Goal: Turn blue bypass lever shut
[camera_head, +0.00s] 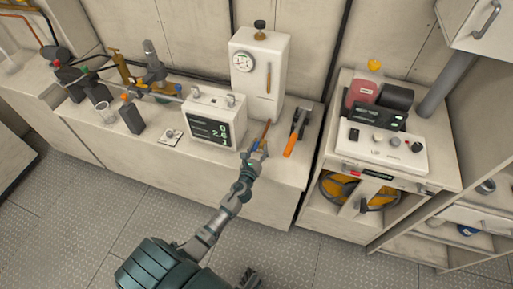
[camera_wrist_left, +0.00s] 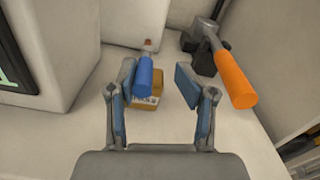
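The blue lever (camera_wrist_left: 144,76) points toward me in the left wrist view, its thin shaft running back to a white housing. A small amber block with a label (camera_wrist_left: 147,104) lies below the blue grip. My left gripper (camera_wrist_left: 156,82) is open, with one pad on each side of the lever. The lever is nearer the left pad; I cannot tell whether they touch. In the head view my left gripper (camera_head: 257,147) is at the counter's front, largely hiding the lever. A dark part at the bottom edge appears to be my right gripper (camera_head: 248,279); its fingers are unclear.
An orange-handled lever (camera_wrist_left: 232,80) on a dark mount stands close to the right. A display box (camera_head: 215,118) stands left of my gripper. A white gauge cabinet (camera_head: 258,62) rises behind. The counter front (camera_head: 262,204) drops to open floor.

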